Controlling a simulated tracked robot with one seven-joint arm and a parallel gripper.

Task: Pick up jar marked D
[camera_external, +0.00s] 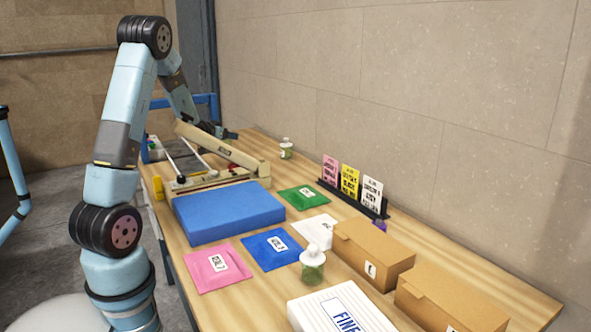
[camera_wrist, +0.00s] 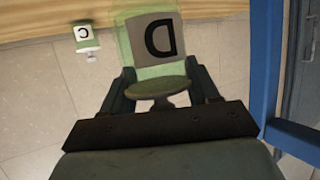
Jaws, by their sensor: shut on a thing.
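In the wrist view, the jar marked D (camera_wrist: 163,38) is a see-through green jar with a pale label and a dark round lid. The picture is upside down, so the D reads inverted. My gripper (camera_wrist: 160,76) is shut on this jar, with a finger on each side of its lid end. In the external view, my gripper (camera_external: 218,131) is at the far end of the table, behind the cream press. The held jar cannot be made out there. Whether its base touches the table is hard to tell.
A jar marked C (camera_wrist: 87,38) stands apart to the left in the wrist view. The press (camera_external: 220,150), a blue slab (camera_external: 228,212), coloured packets, a card holder (camera_external: 352,199) and brown boxes (camera_external: 373,254) crowd the table. Another white-lidded jar (camera_external: 312,270) stands near the front.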

